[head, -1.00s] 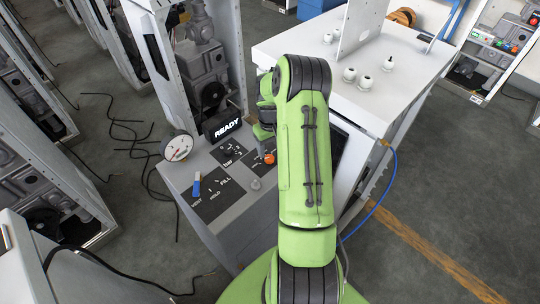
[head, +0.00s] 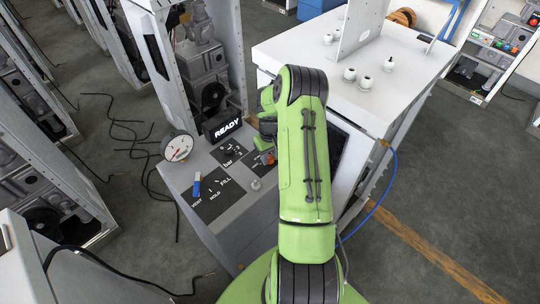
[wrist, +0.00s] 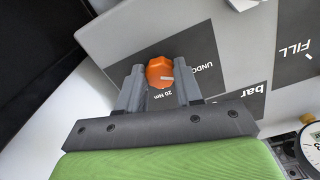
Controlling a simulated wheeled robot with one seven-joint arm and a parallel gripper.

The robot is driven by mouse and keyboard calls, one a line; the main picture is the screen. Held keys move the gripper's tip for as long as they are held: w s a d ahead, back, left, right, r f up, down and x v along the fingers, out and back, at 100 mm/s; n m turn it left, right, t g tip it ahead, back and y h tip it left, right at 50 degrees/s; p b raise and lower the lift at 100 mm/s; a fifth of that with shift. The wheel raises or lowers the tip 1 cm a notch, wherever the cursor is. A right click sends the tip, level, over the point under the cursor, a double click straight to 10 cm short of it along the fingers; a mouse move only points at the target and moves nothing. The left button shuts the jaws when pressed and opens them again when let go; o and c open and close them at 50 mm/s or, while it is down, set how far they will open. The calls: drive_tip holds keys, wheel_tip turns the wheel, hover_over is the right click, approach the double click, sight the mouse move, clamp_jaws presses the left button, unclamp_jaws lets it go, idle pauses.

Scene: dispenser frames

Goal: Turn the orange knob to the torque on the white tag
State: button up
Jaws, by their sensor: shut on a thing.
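The orange knob (wrist: 158,70) sits on a black label panel on top of the grey cabinet. It has a white pointer line, which points to the right in the wrist view. My gripper (wrist: 160,66) has one grey finger on each side of the knob and is shut on it. Small white lettering beside the knob reads "UNDO" and what looks like "20 Nm" or "25 Nm". In the head view the knob (head: 271,161) is partly hidden by my gripper. I cannot make out a white tag with a readable torque.
The cabinet top also carries a READY display (head: 227,129), a round dial gauge (head: 178,148), a blue lever (head: 197,184) by VENT, HOLD and FILL marks, and a small grey knob (head: 256,184). A white bench (head: 345,103) stands to the right, with a blue hose (head: 388,180) below.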

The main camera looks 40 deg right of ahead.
drive_tip(key=shift+m, duration=0.4)
drive_tip(key=m+b, duration=0.2)
drive_tip(key=m, duration=0.1)
drive_tip(key=shift+w+m+b, duration=0.1)
drive_tip(key=shift+m+b, duration=0.6)
drive_tip(key=shift+m, duration=1.3)
drive_tip(key=o, duration=1)
drive_tip(key=shift+a, duration=0.1)
drive_tip(key=shift+o, duration=0.2)
wheel_tip(320, 180, up, 16)
drive_tip(key=p, duration=0.1)
drive_tip(key=shift+f, duration=0.1)
